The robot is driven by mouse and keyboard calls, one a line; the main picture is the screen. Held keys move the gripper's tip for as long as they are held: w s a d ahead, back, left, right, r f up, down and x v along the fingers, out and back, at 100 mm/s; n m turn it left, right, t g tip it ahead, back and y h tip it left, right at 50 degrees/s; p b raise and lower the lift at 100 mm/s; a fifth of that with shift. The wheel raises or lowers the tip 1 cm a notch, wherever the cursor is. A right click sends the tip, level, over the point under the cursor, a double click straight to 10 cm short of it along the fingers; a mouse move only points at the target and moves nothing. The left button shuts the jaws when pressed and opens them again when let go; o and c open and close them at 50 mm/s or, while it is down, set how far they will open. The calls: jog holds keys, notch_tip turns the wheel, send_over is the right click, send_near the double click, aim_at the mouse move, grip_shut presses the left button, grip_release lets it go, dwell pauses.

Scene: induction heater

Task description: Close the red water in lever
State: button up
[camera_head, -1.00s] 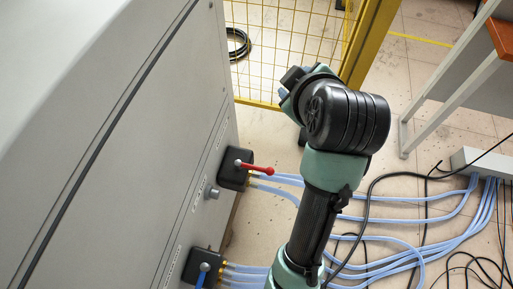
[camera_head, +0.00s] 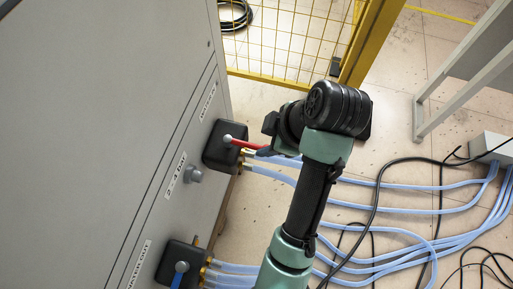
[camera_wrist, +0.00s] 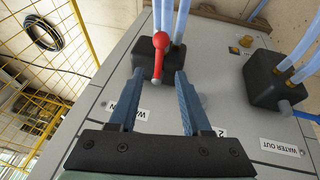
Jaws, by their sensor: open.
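The red water in lever (camera_head: 248,144) sticks out to the right from its black valve block (camera_head: 222,146) on the grey cabinet side, in the head view. In the wrist view the red lever (camera_wrist: 160,57) shows its round knob towards the hoses. My gripper (camera_wrist: 153,92) is open, with its two blue fingers pointing at the valve block and the lever between their lines, apart from them. In the head view my gripper (camera_head: 268,148) is close to the lever's outer end; the arm partly hides it, and contact cannot be told.
A second valve block with a blue lever (camera_head: 180,270) sits lower on the cabinet; the wrist view shows a "WATER OUT" label (camera_wrist: 280,147) near it. Light blue hoses (camera_head: 400,190) run across the floor. A yellow mesh fence (camera_head: 290,40) stands behind.

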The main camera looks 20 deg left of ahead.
aim_at(254, 146)
jog(key=b+x, duration=0.2)
jog(key=x, duration=0.4)
jog(key=shift+w+a+f, duration=0.1)
jog(key=shift+a+f, duration=0.1)
jog(key=shift+f, duration=0.15)
jog(key=shift+c, duration=0.2)
grip_shut()
dwell(0.9)
